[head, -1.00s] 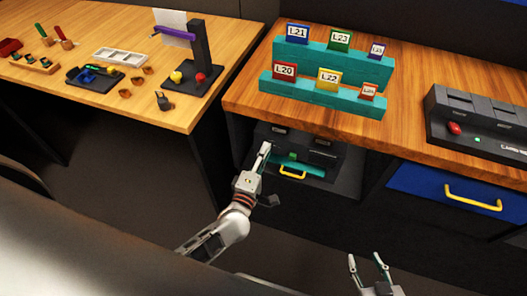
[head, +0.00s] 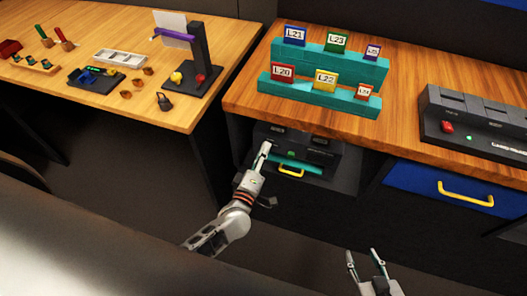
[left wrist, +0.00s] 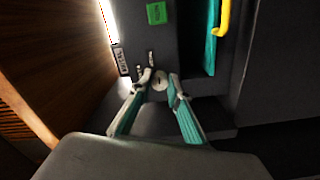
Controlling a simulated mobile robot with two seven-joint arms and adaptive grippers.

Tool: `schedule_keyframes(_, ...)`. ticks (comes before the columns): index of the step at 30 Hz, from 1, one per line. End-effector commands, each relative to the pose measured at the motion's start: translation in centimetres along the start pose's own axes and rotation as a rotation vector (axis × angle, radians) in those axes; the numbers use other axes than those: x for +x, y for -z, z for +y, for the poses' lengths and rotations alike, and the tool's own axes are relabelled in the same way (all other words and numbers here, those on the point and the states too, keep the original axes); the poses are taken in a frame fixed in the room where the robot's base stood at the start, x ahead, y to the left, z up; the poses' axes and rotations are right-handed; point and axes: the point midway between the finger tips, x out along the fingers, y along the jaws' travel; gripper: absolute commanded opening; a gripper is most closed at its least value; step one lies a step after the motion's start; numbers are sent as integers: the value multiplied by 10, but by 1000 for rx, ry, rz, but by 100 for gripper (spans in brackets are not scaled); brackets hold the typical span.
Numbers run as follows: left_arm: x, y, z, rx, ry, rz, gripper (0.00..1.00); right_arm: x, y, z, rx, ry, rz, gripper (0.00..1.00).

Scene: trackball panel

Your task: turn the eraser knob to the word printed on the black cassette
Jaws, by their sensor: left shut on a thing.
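A dark device (head: 325,158) sits in the open bay under the right table. In the left wrist view its face shows a small round grey knob (left wrist: 160,83) with tiny labels (left wrist: 138,70) beside it, too small to read. My left gripper (head: 265,147) reaches into the bay at the left of the device. In the left wrist view (left wrist: 160,84) its two fingers are closed on the round knob from both sides. My right gripper (head: 364,254) is open and empty, low in front of the cabinet. I cannot make out a black cassette with a readable word.
The device has a green button (left wrist: 157,13) and a yellow handle (head: 291,171). A blue drawer (head: 420,181) is to the right. Teal racks (head: 300,95) hold labelled cards above. Another black device (head: 470,130) stands on the table.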

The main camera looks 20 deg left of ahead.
Motion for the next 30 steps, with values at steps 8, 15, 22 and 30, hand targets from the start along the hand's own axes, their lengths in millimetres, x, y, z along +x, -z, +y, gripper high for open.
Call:
schedule_keyframes(8, 0, -1, 0, -2, 1, -1, 34, 0, 3, 0, 0, -1, 5, 40)
schedule_keyframes(15, 0, 0, 0, -2, 1, -1, 34, 0, 4, 1, -1, -2, 7, 40)
schedule_keyframes(22, -22, -1, -1, -2, 3, -2, 34, 0, 3, 1, -1, -2, 5, 40)
schedule_keyframes(30, -77, -1, -1, -2, 3, -3, 34, 0, 3, 0, 0, -1, 5, 40)
